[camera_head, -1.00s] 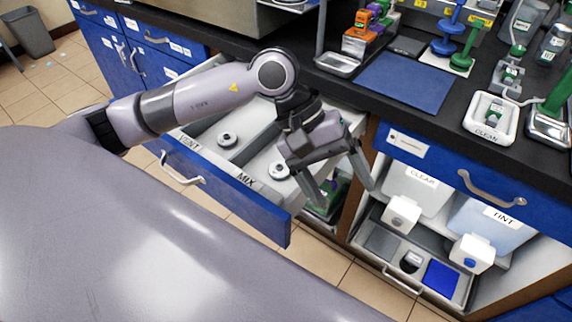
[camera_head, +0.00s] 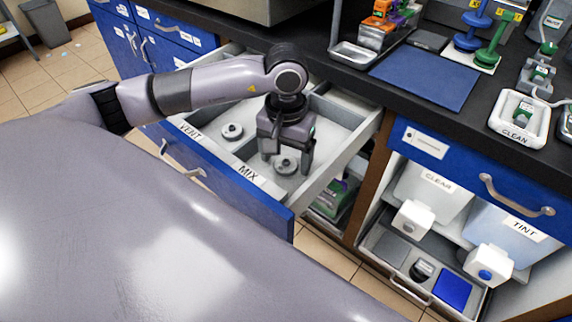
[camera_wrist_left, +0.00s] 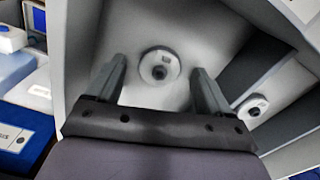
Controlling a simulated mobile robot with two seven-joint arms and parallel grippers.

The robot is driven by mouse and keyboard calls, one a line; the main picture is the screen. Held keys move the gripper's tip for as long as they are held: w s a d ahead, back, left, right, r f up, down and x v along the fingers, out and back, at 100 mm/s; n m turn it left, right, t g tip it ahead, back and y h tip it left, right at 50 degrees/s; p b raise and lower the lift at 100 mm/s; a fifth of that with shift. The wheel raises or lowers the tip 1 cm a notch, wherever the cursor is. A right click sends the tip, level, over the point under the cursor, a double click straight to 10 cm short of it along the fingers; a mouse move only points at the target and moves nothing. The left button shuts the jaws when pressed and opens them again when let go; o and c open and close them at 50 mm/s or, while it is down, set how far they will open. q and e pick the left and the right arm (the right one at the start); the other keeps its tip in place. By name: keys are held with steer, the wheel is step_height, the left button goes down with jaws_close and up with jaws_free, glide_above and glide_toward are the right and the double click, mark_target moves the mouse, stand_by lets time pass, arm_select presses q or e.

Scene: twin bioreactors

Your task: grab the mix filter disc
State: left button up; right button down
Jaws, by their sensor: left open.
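The mix filter disc (camera_head: 286,165) is a small grey-white disc with a dark centre, lying on the drawer floor behind the MIX label. In the left wrist view the disc (camera_wrist_left: 160,66) lies between and beyond my fingertips. My left gripper (camera_head: 287,168) points down over it, open, with one finger on each side. It also shows in the left wrist view (camera_wrist_left: 160,80), with nothing between its fingers. I cannot tell how high the fingertips are above the drawer floor. My right gripper is not in view.
The open drawer (camera_head: 225,185) has raised walls and a divider between its VENT and MIX compartments. A second disc (camera_head: 232,131) lies in the VENT compartment. The black counter (camera_head: 345,82) overhangs behind. A lower cabinet with CLEAR and TINT containers stands to the right.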

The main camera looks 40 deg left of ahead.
arm_select(q)
steer(key=shift+f, duration=0.3)
steer(key=c, duration=1.1)
steer(key=shift+r, duration=0.1)
